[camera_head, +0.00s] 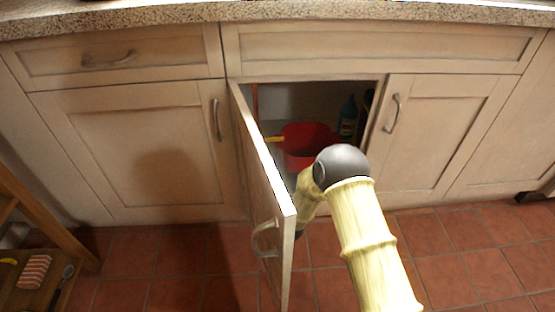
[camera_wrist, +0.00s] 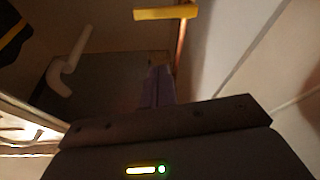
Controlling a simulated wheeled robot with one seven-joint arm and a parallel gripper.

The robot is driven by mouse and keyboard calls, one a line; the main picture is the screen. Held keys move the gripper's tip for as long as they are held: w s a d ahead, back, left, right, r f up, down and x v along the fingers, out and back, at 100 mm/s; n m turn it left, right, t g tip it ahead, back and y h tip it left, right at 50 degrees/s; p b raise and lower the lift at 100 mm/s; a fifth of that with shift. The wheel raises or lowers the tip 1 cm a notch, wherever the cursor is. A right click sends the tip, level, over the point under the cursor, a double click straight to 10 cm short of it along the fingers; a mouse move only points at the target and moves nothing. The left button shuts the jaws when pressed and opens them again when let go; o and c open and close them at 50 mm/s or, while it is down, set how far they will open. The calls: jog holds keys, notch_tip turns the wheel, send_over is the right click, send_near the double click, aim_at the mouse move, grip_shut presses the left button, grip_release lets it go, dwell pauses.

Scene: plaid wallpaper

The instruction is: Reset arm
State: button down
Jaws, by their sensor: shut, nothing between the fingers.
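My arm reaches down in the head view to the open cabinet, on the inner side of the open door (camera_head: 265,180). My gripper is mostly hidden there behind the door edge and my own arm. In the wrist view the fingers of my gripper (camera_wrist: 157,88) point up the picture, dim and close together, with nothing seen between them. They face the dark inside of the cabinet.
A red bucket (camera_head: 308,134) and a teal bottle (camera_head: 348,115) stand inside the cabinet. The wrist view shows a yellow bar (camera_wrist: 165,13), a copper pipe (camera_wrist: 181,42) and a pale bent pipe (camera_wrist: 70,62). The tiled floor (camera_head: 470,255) at right is clear.

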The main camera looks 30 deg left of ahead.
jog(key=w+d+r+g+h+p, duration=0.4)
jog(key=w+d+r+p, duration=0.2)
jog(key=d+r, duration=0.35)
jog(key=s+d+r+m+g+h+p, duration=0.1)
jog(key=d+r+m+g+h+p, duration=0.3)
jog(key=d, duration=0.9)
jog(key=s+d+r+m+g+h+p, duration=0.25)
jog(key=s+d+r+g+p, duration=0.2)
jog(key=s+d, duration=0.65)
jog(key=s+d+r+m+g+h+p, duration=0.25)
jog(key=s+d+r, duration=0.35)
jog(key=s+d, duration=0.5)
jog(key=w+p+v, duration=0.2)
jog(key=p+v, duration=1)
jog(key=w+r+p+v, duration=0.1)
jog(key=w+p+v, duration=0.2)
jog(key=p+v, duration=0.9)
jog(key=w+d+r+p+v, duration=0.1)
jog(key=w+p+v, duration=0.1)
jog(key=p+v, duration=1)
jog(key=shift+w+a+r+m+p, duration=0.2)
jog(key=shift+a+r+m+p, duration=0.1)
jog(key=shift+p, duration=0.85)
